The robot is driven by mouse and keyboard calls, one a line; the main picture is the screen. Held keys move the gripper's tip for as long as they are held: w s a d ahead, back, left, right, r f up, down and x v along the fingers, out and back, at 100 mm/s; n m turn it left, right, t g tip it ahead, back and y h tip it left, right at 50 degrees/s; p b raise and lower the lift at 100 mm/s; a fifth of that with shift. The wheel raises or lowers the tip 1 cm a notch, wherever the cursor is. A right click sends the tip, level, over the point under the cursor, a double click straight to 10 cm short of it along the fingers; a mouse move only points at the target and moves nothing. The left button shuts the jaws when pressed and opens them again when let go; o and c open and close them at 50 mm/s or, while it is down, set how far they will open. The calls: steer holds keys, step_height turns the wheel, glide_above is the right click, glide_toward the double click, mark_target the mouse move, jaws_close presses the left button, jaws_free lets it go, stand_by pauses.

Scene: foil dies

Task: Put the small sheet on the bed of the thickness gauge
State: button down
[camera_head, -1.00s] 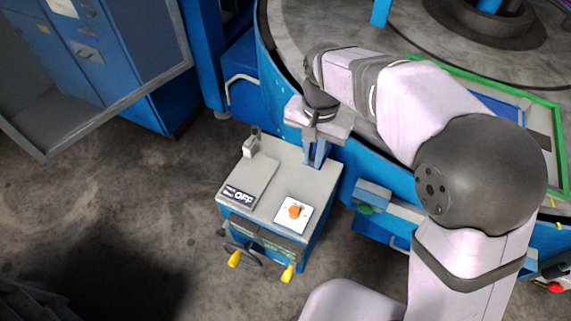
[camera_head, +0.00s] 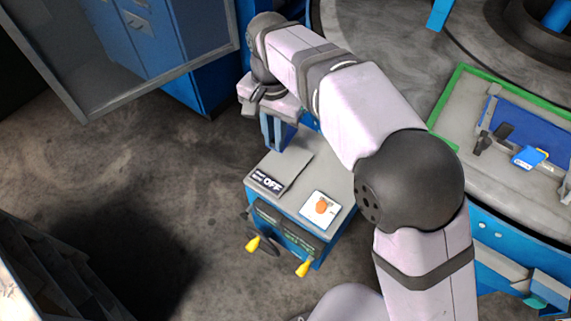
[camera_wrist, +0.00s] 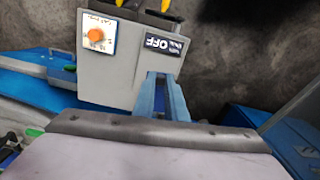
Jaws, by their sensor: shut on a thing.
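My gripper (camera_head: 277,130) hangs above the back edge of a grey-topped blue cabinet, its blue fingers pointing down. In the wrist view the two fingers (camera_wrist: 164,97) are close together, in front of the cabinet's edge. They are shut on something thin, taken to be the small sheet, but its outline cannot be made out. The thickness gauge cannot be identified for sure. A small blue device (camera_head: 529,157) with white and yellow parts lies on the green-edged table at the right, far from my gripper.
The cabinet top (camera_head: 318,166) carries an OFF label (camera_head: 267,181) and an orange knob on a white plate (camera_head: 321,208). Yellow handles (camera_head: 304,267) stick out in front. The green-edged table (camera_head: 470,105) holds a blue panel and black pieces. A framed panel stands at the upper left.

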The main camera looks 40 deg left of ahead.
mark_target(278, 174)
steer(key=shift+s+d+m, duration=0.3)
steer(key=shift+d+m, duration=0.25)
steer(key=shift+m, duration=0.15)
steer(key=shift+f+p, duration=1.45)
steer(key=shift+f, duration=3.55)
steer(key=shift+f, duration=0.2)
steer(key=c, duration=1.8)
jaws_free()
steer(key=shift+r, duration=0.1)
step_height(278, 174, up, 12)
steer(key=shift+r+b, duration=0.15)
steer(key=shift+b, duration=1.1)
